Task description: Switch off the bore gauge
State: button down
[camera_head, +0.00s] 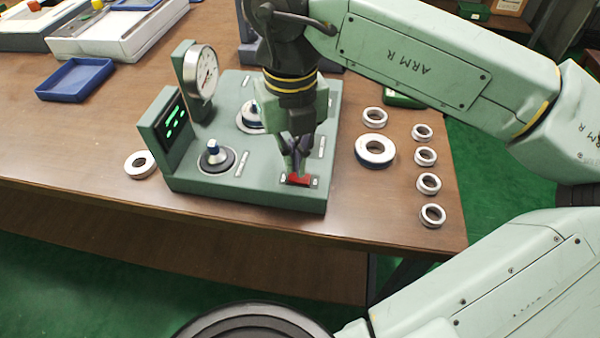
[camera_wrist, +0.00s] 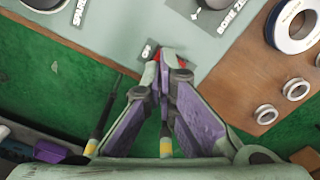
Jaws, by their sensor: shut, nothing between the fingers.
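The bore gauge (camera_head: 250,190) is a green bench unit with a dial (camera_head: 203,72), a lit display with green marks (camera_head: 174,122) and two round posts on its top. A red rocker switch (camera_head: 298,180) sits at its front right corner. My gripper (camera_head: 297,170) is shut and empty, pointing down with its tips at the switch. In the wrist view the closed fingertips (camera_wrist: 166,54) cover most of the red switch (camera_wrist: 183,56). I cannot tell whether they touch or press it.
Several bearing rings (camera_head: 376,150) lie right of the gauge. One ring (camera_head: 140,164) lies to its left. The table's front edge is close to the gauge.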

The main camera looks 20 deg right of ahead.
aim_at(294, 176)
jog(key=shift+f+b, duration=1.15)
jog(key=shift+f, duration=0.05)
dwell(0.6)
jog(key=shift+r, duration=0.2)
jog(key=shift+r+p, duration=2.1)
jog(key=shift+r, duration=1.3)
